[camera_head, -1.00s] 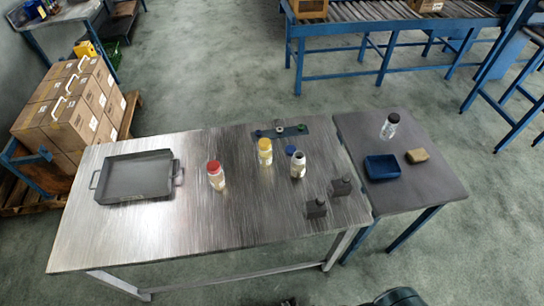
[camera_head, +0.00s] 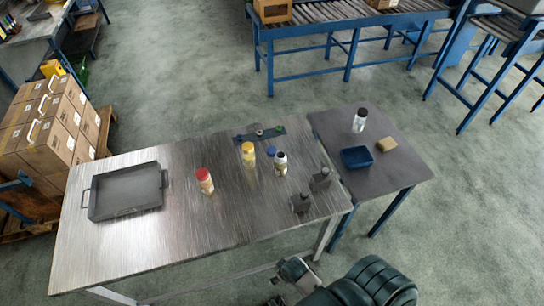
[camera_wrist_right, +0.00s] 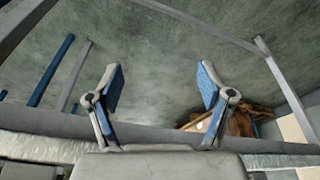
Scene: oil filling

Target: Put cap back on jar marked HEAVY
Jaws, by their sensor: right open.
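A white jar (camera_head: 280,164) with a dark top, apparently open, stands on the metal table. A blue cap (camera_head: 271,151) lies just behind and left of it. A yellow-capped jar (camera_head: 248,154) and a red-capped jar (camera_head: 205,182) stand further left. A black-capped jar (camera_head: 360,121) stands on the side table. The jar labels are too small to read. Part of my arm shows at the bottom of the head view, below the table's front edge. My left gripper is out of view.
A grey tray (camera_head: 126,190) lies at the table's left. A flat blue-green fixture (camera_head: 260,133) lies at the back edge. A blue bin (camera_head: 356,157) and a tan block (camera_head: 386,144) lie on the side table. The front-middle tabletop is clear.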

